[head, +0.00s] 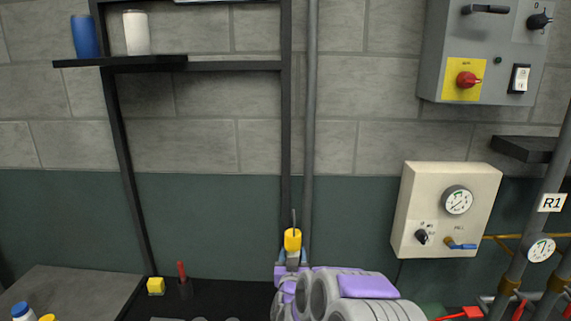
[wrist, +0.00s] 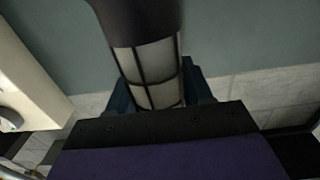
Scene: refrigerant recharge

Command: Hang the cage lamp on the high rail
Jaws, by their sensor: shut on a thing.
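My gripper (head: 293,262) is at the lower middle of the head view, shut on the cage lamp (head: 292,240). The lamp is upright there, with a yellow body and a thin dark hook or rod pointing up from it. In the wrist view the lamp (wrist: 148,75) shows as a pale cylinder behind a dark cage, between the dark blue fingers of my gripper (wrist: 158,95). A black frame on the wall has a horizontal rail (head: 235,66) well above the lamp, and another bar at the top edge. I cannot tell which is the high rail.
A shelf (head: 80,63) at upper left bears a blue can (head: 85,37) and a white can (head: 136,33). A grey pipe (head: 310,120) runs beside the frame. A gauge box (head: 447,210) and a switch cabinet (head: 487,50) are at right. A dark bench (head: 220,295) lies below.

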